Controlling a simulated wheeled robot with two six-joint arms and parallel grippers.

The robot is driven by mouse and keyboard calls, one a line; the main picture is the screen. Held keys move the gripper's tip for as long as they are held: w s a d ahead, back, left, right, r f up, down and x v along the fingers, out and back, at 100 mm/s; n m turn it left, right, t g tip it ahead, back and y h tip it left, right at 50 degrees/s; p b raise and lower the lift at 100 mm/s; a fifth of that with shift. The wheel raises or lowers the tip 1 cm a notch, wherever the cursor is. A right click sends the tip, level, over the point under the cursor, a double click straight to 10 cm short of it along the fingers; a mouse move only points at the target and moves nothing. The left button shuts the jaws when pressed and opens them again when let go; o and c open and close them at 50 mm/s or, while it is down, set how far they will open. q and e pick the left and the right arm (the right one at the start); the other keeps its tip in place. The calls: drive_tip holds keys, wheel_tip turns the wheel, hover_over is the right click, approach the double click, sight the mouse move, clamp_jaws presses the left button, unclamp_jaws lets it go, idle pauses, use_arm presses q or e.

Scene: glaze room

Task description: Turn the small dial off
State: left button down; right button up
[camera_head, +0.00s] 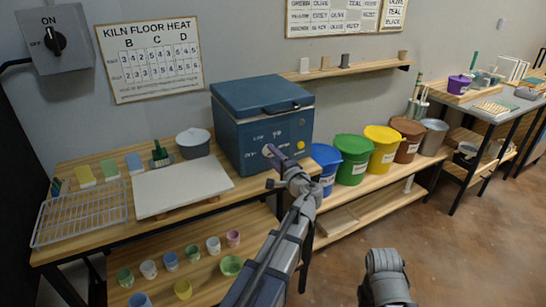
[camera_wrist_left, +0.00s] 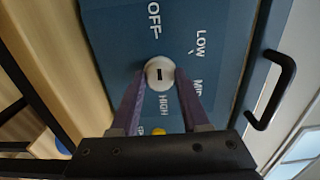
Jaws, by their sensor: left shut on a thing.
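The small dial (camera_wrist_left: 160,73) is a round pale knob with a short dark mark, on the front panel of a blue kiln box (camera_head: 232,128). In the left wrist view the panel (camera_wrist_left: 225,45) carries the words OFF, LOW and HIGH and a partly covered word around the dial. I cannot tell which word the mark points at. My left gripper (camera_head: 271,156) reaches the panel, and its purple fingers are shut on the dial, one on each side. They hide most of the dial in the head view. My right gripper is not in view.
A grey wall box with a black ON/OFF knob (camera_head: 55,41) hangs at upper left. A white board (camera_head: 185,187) and a wire rack (camera_head: 80,215) lie left of the kiln. Coloured buckets (camera_head: 352,158) stand to its right. Small cups (camera_head: 171,262) fill the lower shelf.

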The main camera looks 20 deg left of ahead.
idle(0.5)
use_arm(q)
drive_tip(key=shift+c, duration=2.1)
unclamp_jaws()
drive_tip(key=v, duration=0.7)
drive_tip(key=shift+s+d, duration=0.25)
drive_tip(key=shift+d, duration=0.05)
